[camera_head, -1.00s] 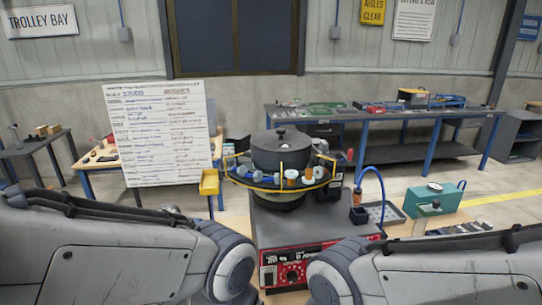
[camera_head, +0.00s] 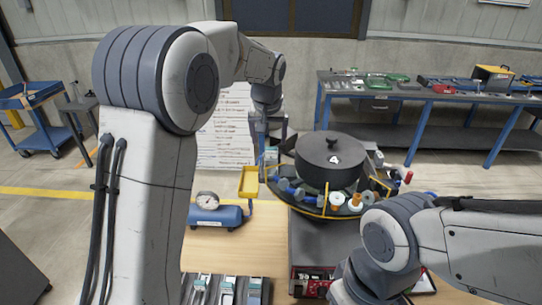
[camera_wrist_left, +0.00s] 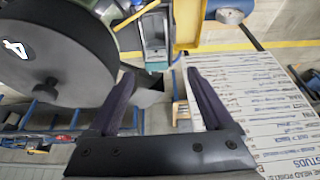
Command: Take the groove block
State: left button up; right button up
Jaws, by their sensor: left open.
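My left gripper (camera_head: 268,138) hangs beside the back left of the bowl feeder (camera_head: 330,158), in front of the white board. In the left wrist view my left gripper (camera_wrist_left: 160,73) is open, with nothing between its two dark fingers. A small grey block with a channel along it and teal edges (camera_wrist_left: 154,32) lies just past the fingertips, apart from them; it looks like the groove block, but I cannot be sure. In the head view it is mostly hidden near the gripper. My right gripper is out of view; only my right arm shows.
The feeder's dark lid (camera_wrist_left: 50,45), marked 4, stands close to the left finger in the wrist view. A yellow tray (camera_head: 249,183), a blue tank with a gauge (camera_head: 216,215) and the white board (camera_head: 224,140) are near.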

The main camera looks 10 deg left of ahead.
aim_at(271, 148)
pick_arm(q)
jog(key=shift+w+d+f, duration=0.15)
jog(key=shift+w+f, duration=0.2)
jog(key=shift+f, duration=0.35)
jog(key=shift+w+f+p, duration=0.15)
jog(key=shift+f+p, duration=0.1)
jog(key=shift+p, duration=0.25)
jog(key=p+x, duration=0.2)
jog(key=x, duration=0.1)
jog(key=shift+w+d+f, duration=0.1)
jog(key=shift+w+f, duration=0.05)
jog(key=shift+f, duration=0.15)
jog(key=shift+w+f, duration=0.15)
jog(key=shift+f, duration=0.3)
grip_shut()
